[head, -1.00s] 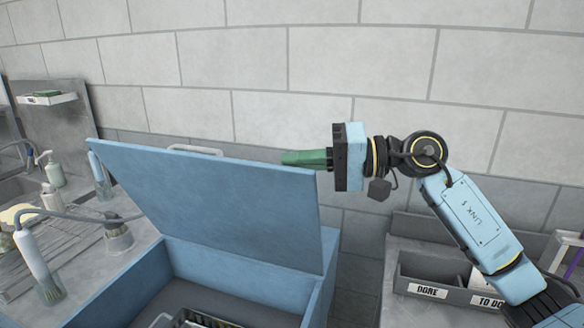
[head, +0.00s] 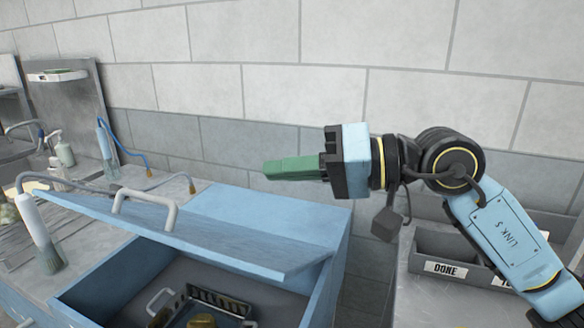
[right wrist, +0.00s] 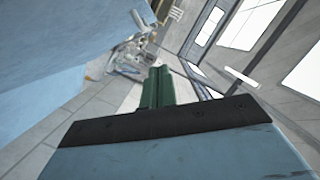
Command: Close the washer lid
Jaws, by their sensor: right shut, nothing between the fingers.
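The blue washer (head: 265,212) stands at the lower middle of the head view. Its blue lid (head: 190,236) is partly open, tilted low over the opening, with a grey-white handle (head: 145,206) on its upper face. The interior still shows below the lid's edge. My right gripper (head: 275,169) has its green fingers together and empty, pointing left, above and behind the lid and apart from it in the picture. In the right wrist view the fingers (right wrist: 157,88) are also together, and a blue surface fills the upper left; I cannot tell which part it is. My left gripper is not in view.
A basket (head: 222,304) with a brownish object lies inside the washer. Left are a counter with bottles (head: 64,150), a brush (head: 42,235) and a small shelf (head: 57,76). Right is a grey bin labelled DONE (head: 444,268). A brick wall stands behind.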

